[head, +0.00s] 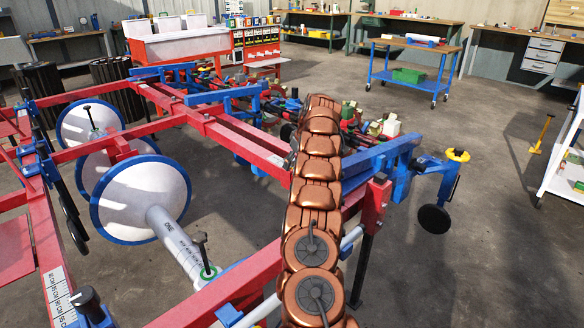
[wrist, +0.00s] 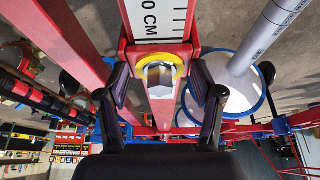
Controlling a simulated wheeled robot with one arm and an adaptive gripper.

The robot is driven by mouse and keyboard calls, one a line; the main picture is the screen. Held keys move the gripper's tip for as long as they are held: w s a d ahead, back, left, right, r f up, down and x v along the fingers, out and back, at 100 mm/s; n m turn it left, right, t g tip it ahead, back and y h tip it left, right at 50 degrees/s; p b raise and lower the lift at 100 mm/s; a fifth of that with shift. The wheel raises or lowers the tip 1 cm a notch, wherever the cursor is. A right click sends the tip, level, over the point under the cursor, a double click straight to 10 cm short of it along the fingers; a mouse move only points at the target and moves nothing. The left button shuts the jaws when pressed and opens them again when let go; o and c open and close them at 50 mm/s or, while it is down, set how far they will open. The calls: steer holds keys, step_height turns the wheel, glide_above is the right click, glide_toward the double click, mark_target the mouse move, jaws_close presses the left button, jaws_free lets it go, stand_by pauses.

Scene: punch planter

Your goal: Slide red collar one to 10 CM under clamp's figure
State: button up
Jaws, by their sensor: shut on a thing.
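In the wrist view, my gripper (wrist: 160,78) has one dark finger on each side of a red collar (wrist: 130,54). The fingers look shut on it. A yellow ring with a grey hexagonal head faces the camera on this collar. A white scale plate (wrist: 160,22) with black marks and part of a figure, "0 CM", lies just beyond the collar. The rest of the figure is cut off. In the head view my copper arm hides the gripper and collar. No clamp can be told for certain in the wrist view.
Red and blue planter frame bars (head: 240,137) surround the arm. White discs with blue rims (head: 142,198) and a grey tube marked "ONE" (head: 172,238) stand left. Another scale (head: 58,294) shows lower left. A blue cart (head: 408,75) stands behind. Floor at right is mostly clear.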

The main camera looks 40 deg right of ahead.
steer(key=shift+s+d+f, duration=0.25)
steer(key=shift+s+f, duration=0.1)
steer(key=shift+s, duration=0.1)
steer(key=o, duration=1.4)
steer(key=shift+f, duration=0.1)
steer(key=shift+o, duration=1.4)
steer(key=shift+w+a, duration=0.15)
steer(key=shift+w, duration=0.05)
steer(key=shift+w+a+r, duration=0.1)
steer(key=shift+r, duration=0.1)
steer(key=shift+s+r, duration=0.2)
steer(key=shift+r, duration=0.35)
steer(key=shift+v, duration=3.15)
